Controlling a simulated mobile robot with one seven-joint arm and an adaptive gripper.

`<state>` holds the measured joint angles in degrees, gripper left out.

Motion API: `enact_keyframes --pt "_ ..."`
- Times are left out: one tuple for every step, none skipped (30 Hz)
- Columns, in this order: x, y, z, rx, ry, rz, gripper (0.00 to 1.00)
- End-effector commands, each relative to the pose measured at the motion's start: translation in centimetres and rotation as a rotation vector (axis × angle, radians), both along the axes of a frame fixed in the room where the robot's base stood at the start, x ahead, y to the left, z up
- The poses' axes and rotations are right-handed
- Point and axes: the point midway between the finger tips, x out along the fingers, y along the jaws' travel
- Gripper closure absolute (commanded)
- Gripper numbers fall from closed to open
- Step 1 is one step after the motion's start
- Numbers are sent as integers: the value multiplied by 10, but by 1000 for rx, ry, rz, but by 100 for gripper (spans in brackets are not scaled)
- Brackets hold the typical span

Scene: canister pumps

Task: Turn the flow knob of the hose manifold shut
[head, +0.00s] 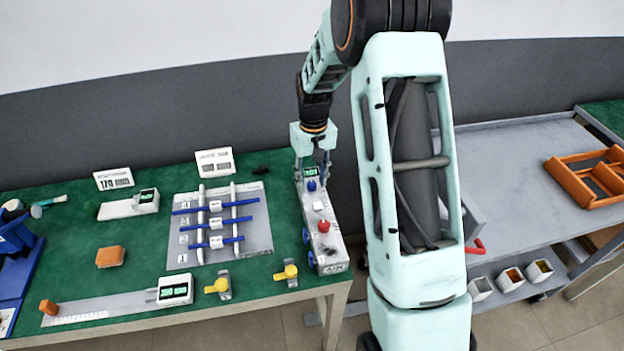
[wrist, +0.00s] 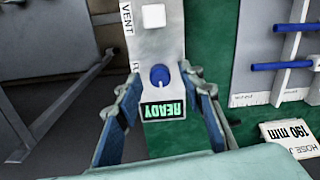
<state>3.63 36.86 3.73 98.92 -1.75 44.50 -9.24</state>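A long pale grey box (head: 322,228) stands at the right end of the green table. Its top has a blue knob (head: 311,185), a white square button (head: 318,206) and a red knob (head: 323,226). I cannot tell for certain which part is the flow knob. My gripper (head: 312,165) is over the far end of the box, by its small display. In the wrist view my gripper (wrist: 162,85) is open, one finger on each side of the blue knob (wrist: 159,77) and the display reading READY (wrist: 163,111). Nothing is between the fingers in a grip; contact cannot be told.
A grey board (head: 256,240) with white rails and blue hoses lies left of the box. Yellow valves (head: 287,273) sit near the front edge. Label cards (head: 214,161) stand behind. A grey cart (head: 515,185) with an orange tray (head: 590,178) stands to the right.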

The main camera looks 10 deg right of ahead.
Motion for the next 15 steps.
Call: enact_keyframes --pt "1 0 6 0 -4 0 64" --pt "1 0 10 0 -4 0 64" --pt "1 0 17 0 -4 0 64" --pt "2 0 22 0 -6 0 64" --pt "1 -1 29 0 -5 0 64" --pt "2 -1 37 0 -6 0 64" --pt "2 -1 44 0 -7 0 64" --pt "2 -1 51 0 -7 0 64" --pt "2 -1 60 0 -6 0 64" --pt "2 -1 66 0 -7 0 64" --pt "1 -1 72 0 -5 0 64" --pt "2 -1 80 0 -6 0 64" --pt "2 -2 86 0 -6 0 64" --pt "2 -2 91 0 -6 0 64" --pt "1 -2 97 1 -4 0 64"
